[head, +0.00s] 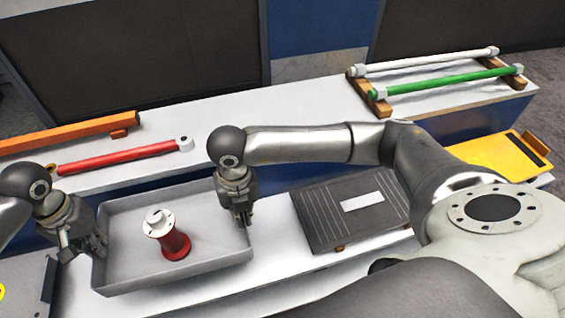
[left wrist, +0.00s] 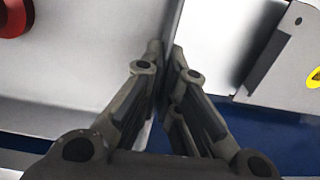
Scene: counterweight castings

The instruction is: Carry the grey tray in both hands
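The grey tray (head: 125,284) is a shallow open box at the front left of the white bench in the head view. A red spool-like casting with a pale flanged top (head: 174,243) stands upright inside it. My left gripper (head: 84,250) is at the tray's left wall; in the left wrist view its fingers (left wrist: 165,50) close on either side of the wall. My right gripper (head: 243,218) is at the tray's right wall, its fingers close together over the rim; the tips are partly hidden. I cannot tell whether the tray touches the bench.
A dark ribbed plate (head: 345,215) lies right of the tray. On the raised shelf behind are a red rod (head: 118,157), an orange bar (head: 60,134), and white (head: 425,61) and green (head: 445,80) rods on wooden blocks. A yellow piece (head: 500,153) is at right.

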